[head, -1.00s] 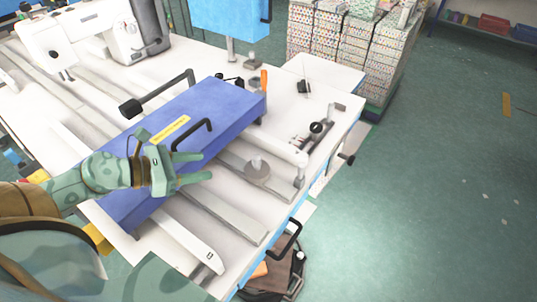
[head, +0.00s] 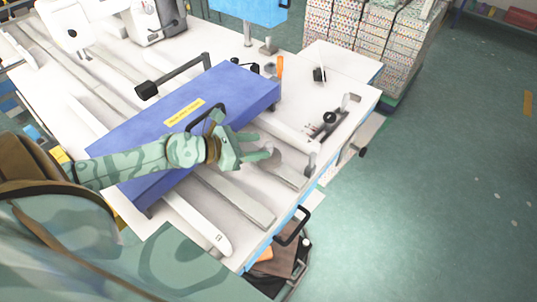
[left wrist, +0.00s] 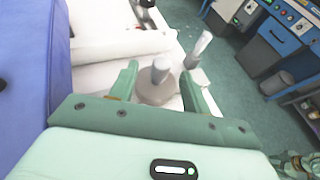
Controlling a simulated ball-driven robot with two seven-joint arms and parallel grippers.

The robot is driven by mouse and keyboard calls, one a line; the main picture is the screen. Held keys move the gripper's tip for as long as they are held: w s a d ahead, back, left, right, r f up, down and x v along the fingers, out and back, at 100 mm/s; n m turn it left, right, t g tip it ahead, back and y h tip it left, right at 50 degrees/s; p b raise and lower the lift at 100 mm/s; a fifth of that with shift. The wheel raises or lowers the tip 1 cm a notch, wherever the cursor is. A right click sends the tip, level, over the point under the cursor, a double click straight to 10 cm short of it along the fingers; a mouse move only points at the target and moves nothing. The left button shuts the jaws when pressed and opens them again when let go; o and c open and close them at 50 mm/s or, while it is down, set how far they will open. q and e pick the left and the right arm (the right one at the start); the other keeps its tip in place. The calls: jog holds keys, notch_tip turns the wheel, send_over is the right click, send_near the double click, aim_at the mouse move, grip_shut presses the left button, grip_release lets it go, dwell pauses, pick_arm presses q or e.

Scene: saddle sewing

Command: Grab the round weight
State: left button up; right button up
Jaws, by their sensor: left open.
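The round weight is a grey metal disc with an upright knob; its disc (left wrist: 157,92) shows in the left wrist view on the white machine table. My left gripper (left wrist: 158,76) is open, with one green finger on each side of the knob and nothing clamped. In the head view my left gripper (head: 266,147) points right past the blue box's front edge. There it hides most of the weight. A green camouflaged part (left wrist: 297,165) at the lower right of the left wrist view looks like my right gripper; its jaws are unclear.
The long blue box (head: 215,95) with a black handle lies beside my left arm. Grey rails (head: 235,198) run along the white table. A metal post (left wrist: 200,45) stands right of the weight.

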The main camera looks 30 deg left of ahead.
aim_at(269, 143)
pick_arm(q)
jog(key=x, duration=0.4)
jog(key=shift+w+d+f, duration=0.15)
jog(key=shift+w+d, duration=0.05)
grip_shut()
